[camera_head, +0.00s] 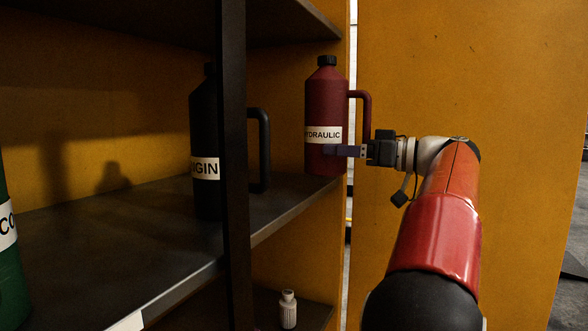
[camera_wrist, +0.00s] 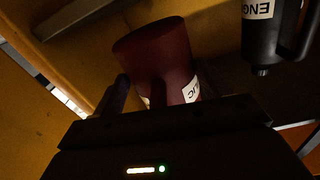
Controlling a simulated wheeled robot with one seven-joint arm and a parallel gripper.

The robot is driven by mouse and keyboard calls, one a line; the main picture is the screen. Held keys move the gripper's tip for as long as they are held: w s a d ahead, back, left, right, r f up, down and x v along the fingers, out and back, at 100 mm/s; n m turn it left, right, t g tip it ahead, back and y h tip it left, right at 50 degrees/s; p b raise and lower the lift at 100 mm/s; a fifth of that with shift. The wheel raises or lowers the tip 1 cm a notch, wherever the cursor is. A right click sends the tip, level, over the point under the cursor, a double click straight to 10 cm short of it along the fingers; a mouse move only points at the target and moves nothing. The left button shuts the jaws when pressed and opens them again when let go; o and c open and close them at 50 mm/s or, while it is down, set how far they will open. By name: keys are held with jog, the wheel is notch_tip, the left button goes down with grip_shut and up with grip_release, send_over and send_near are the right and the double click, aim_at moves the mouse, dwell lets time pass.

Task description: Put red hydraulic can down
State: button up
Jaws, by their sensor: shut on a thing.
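The red hydraulic can (camera_head: 325,105) is upright, with a black cap, a side handle and a white label reading HYDRAULIC. It is at the right end of the shelf (camera_head: 285,205); I cannot tell whether its base touches the shelf. My gripper (camera_head: 345,151) is shut on the can near its label, reaching in from the right. In the wrist view the can (camera_wrist: 155,55) shows beyond the gripper body, its base end toward the top. One finger (camera_wrist: 115,95) shows at the can's left side; the other is hidden.
A black engine can (camera_head: 205,140) stands left on the same shelf, partly behind a dark upright post (camera_head: 233,100). A green can (camera_head: 10,260) is at the far left. A small white bottle (camera_head: 288,309) stands on the lower shelf. A yellow panel (camera_head: 460,70) is at right.

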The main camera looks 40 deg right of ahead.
jog(key=x, duration=1)
jog(key=shift+w+a+f+p, duration=0.1)
jog(key=shift+w+a+p, duration=0.1)
jog(key=shift+p, duration=0.15)
jog(key=shift+f+b, duration=0.3)
jog(key=shift+f, duration=1.6)
jog(key=o, duration=1.2)
jog(key=b+v, duration=0.1)
jog(key=v, duration=1.1)
jog(key=shift+d+r, duration=0.1)
jog(key=shift+r, duration=0.1)
